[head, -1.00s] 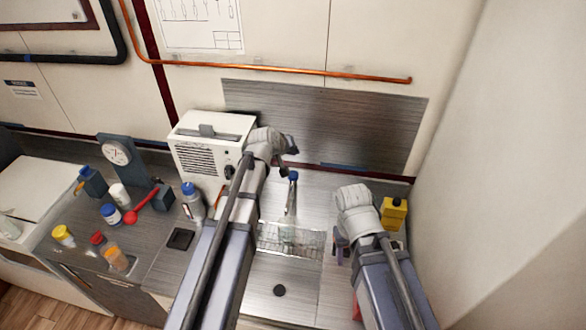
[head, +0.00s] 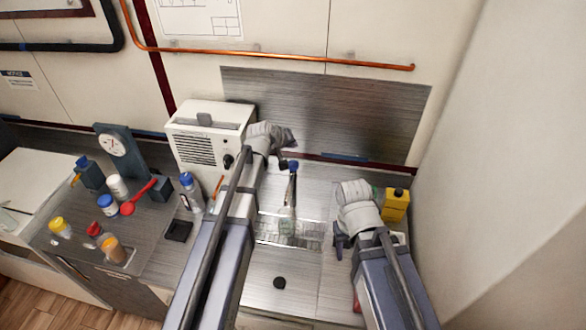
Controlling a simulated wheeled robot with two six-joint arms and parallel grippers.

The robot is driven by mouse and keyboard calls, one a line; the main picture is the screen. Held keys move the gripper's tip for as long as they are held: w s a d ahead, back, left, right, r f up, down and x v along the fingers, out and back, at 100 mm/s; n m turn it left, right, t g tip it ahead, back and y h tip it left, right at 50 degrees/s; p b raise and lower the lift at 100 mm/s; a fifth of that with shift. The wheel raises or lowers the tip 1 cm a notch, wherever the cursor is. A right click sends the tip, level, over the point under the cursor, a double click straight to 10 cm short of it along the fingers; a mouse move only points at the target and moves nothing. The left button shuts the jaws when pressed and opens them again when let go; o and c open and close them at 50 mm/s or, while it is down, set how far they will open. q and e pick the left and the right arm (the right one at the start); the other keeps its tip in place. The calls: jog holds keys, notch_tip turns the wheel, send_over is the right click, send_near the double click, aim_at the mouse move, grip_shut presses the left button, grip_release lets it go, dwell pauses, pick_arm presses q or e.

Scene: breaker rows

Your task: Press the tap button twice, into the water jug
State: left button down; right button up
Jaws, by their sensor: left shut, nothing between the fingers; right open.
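The tap (head: 291,188) stands at the back of the sink, with a blue button (head: 293,166) on top. A clear jug (head: 287,228) appears to stand below the tap on the sink's grate; its outline is faint. My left gripper (head: 283,163) is shut and empty, just left of the blue button; I cannot tell whether they touch. My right gripper (head: 340,241) is open and empty, right of the jug and apart from it, its fingers partly hidden by its wrist.
A white heater-like box (head: 208,143) stands behind my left arm. A blue-capped bottle (head: 191,194) is left of that arm. A yellow bottle (head: 396,204) stands right of my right wrist.

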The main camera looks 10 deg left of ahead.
aim_at(294, 163)
pick_arm(q)
notch_tip(294, 163, down, 6)
jog(key=b, duration=0.4)
jog(key=shift+r+b, duration=0.15)
jog(key=shift+b, duration=0.2)
pick_arm(e)
notch_tip(294, 163, down, 6)
jog(key=shift+r, duration=0.1)
dwell(1.1)
pick_arm(q)
jog(key=shift+f+b, duration=0.4)
pick_arm(e)
jog(key=shift+f, duration=0.4)
pick_arm(q)
jog(key=shift+f+b, duration=0.9)
jog(key=shift+f, duration=0.05)
pick_arm(e)
jog(key=shift+f, duration=0.9)
pick_arm(q)
jog(key=shift+r, duration=0.1)
pick_arm(e)
jog(key=shift+r, duration=0.1)
pick_arm(q)
jog(key=shift+r+p, duration=1.25)
jog(key=shift+p, duration=0.1)
pick_arm(e)
jog(key=shift+r, duration=1.25)
